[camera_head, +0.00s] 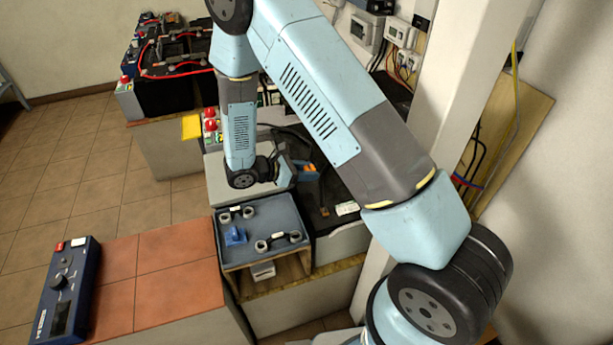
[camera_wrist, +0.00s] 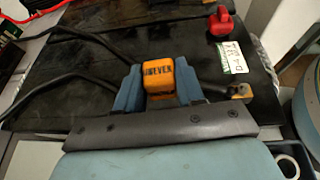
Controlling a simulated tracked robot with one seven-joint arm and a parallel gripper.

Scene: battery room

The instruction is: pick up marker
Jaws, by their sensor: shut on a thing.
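The marker (camera_wrist: 158,76) shows in the wrist view as an orange block with dark lettering. It sits between the two blue fingers of my gripper (camera_wrist: 157,92), which are shut on its sides. In the head view the orange marker (camera_head: 310,167) shows small at the end of my gripper (camera_head: 305,172), over the black battery (camera_head: 336,195). In the wrist view the black battery top (camera_wrist: 90,65) lies behind and below the fingers. I cannot tell whether the marker touches it. The marker's lower part is hidden by my gripper.
A red terminal cap (camera_wrist: 221,22) and a white label (camera_wrist: 231,57) are on the battery's right side. Black cables (camera_wrist: 60,84) run beside the fingers. A grey tray (camera_head: 282,216) with connectors and a blue piece (camera_head: 235,236) stands in front. A white post (camera_head: 455,100) is at right.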

